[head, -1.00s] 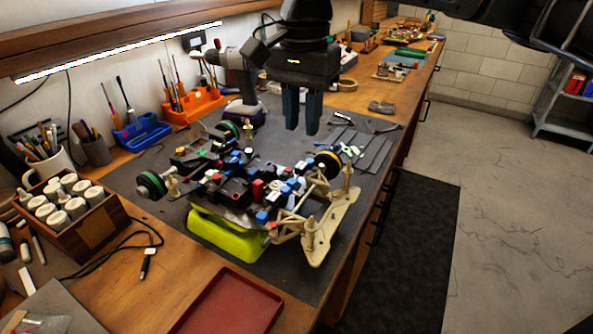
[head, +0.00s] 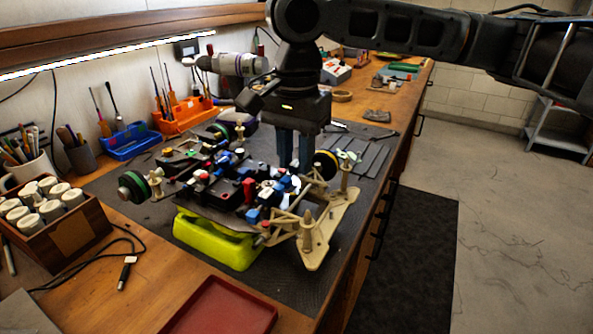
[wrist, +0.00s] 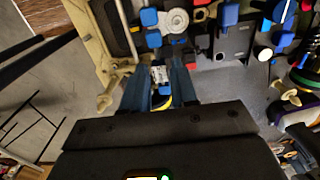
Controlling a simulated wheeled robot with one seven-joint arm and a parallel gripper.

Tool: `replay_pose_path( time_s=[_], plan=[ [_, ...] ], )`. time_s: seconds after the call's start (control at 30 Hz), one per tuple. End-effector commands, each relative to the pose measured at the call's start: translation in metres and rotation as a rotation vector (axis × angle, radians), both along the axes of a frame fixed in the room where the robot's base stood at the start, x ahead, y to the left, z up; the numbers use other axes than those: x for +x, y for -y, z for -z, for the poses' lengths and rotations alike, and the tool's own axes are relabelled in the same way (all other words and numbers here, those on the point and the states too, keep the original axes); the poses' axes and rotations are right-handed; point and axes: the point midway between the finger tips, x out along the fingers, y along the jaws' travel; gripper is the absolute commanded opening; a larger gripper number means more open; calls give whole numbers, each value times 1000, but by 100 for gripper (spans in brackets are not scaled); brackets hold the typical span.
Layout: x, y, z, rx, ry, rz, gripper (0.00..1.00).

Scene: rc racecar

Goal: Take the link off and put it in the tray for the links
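The RC car chassis (head: 222,188) sits on a yellow-green stand (head: 215,240), with its cream end plate (head: 318,238) toward the right front. My gripper (head: 295,165) points down over the right part of the car. In the wrist view my gripper (wrist: 160,82) is open, its two blue fingers apart. A small light-grey part (wrist: 159,76) shows in the gap between the fingers; I cannot tell whether it is the link or whether a finger touches it. A shallow red tray (head: 228,305) lies on the front of the bench, with its visible floor empty.
A wooden box of white bottles (head: 70,232) and a cable (head: 127,270) lie at left. Blue (head: 130,140) and orange (head: 187,116) tool holders stand behind. The car's cream posts and wheels stand close around my gripper. Flat dark strips (head: 368,150) lie right of the car.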

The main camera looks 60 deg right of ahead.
Motion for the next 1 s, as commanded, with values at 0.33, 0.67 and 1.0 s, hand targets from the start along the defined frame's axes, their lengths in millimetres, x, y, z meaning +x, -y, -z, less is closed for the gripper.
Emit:
replay_pose_path(
  time_s=[0.33, 0.67, 1.0],
  plan=[
    [0, 0, 0, 0, 0, 0, 0],
    [0, 0, -1, 0, 0, 0, 0],
    [0, 0, -6, 0, -1, 0, 0]
  ],
)
